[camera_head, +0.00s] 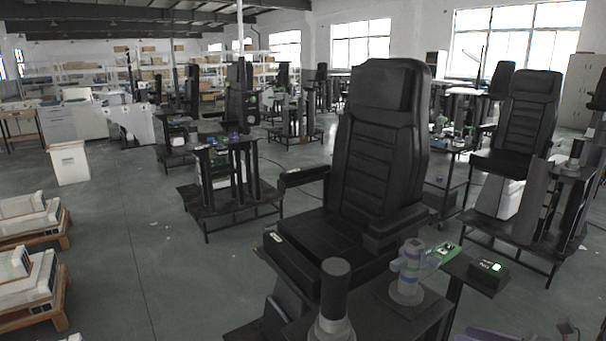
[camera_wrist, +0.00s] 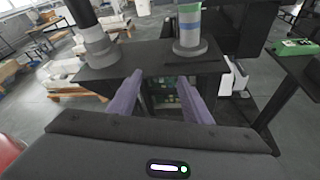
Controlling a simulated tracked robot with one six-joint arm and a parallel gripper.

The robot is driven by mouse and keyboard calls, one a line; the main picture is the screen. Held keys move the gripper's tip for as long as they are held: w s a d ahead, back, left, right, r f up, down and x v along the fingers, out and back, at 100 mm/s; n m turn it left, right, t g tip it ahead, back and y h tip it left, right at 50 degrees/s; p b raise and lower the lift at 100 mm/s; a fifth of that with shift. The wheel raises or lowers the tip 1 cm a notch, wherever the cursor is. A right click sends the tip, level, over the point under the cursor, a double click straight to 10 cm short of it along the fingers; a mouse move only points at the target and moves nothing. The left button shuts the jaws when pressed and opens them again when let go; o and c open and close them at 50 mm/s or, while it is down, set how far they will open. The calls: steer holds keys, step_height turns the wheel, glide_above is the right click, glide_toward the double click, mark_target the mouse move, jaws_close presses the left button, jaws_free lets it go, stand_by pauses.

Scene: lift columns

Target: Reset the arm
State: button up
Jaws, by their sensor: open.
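My gripper (camera_wrist: 158,95) shows in the wrist view as two purple-grey fingers, spread apart with nothing held between them. Past the fingertips is a dark tabletop (camera_wrist: 150,58). A dark post on a grey base (camera_wrist: 97,42) stands on it at the left, and a banded grey, blue and green post (camera_wrist: 190,28) stands to the right. In the head view a purple piece (camera_head: 487,335) shows at the bottom edge; I cannot tell if it is part of my gripper.
A black seat (camera_head: 380,150) stands close in the head view. Pallets with white units (camera_head: 30,285) stand left. Open floor (camera_head: 150,260) lies between.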

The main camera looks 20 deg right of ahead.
steer(key=s+a+n+g+h, duration=0.1)
steer(key=s+a+n+g, duration=0.3)
steer(key=a+n, duration=0.5)
steer(key=s+a+n+g+h, duration=0.1)
steer(key=a+n+g, duration=0.5)
steer(key=a+n, duration=0.4)
steer(key=s+a+r+n+t+h, duration=0.1)
steer(key=a+r+n+h, duration=0.1)
steer(key=a+r+n, duration=0.4)
steer(key=s+a+r+n+t+h, duration=0.1)
steer(key=a+r+n+h, duration=0.1)
steer(key=a+r+n, duration=0.3)
steer(key=a+n, duration=0.4)
steer(key=a, duration=0.2)
steer(key=shift+s+a+r+t+h, duration=0.35)
steer(key=shift+r+t+h, duration=0.05)
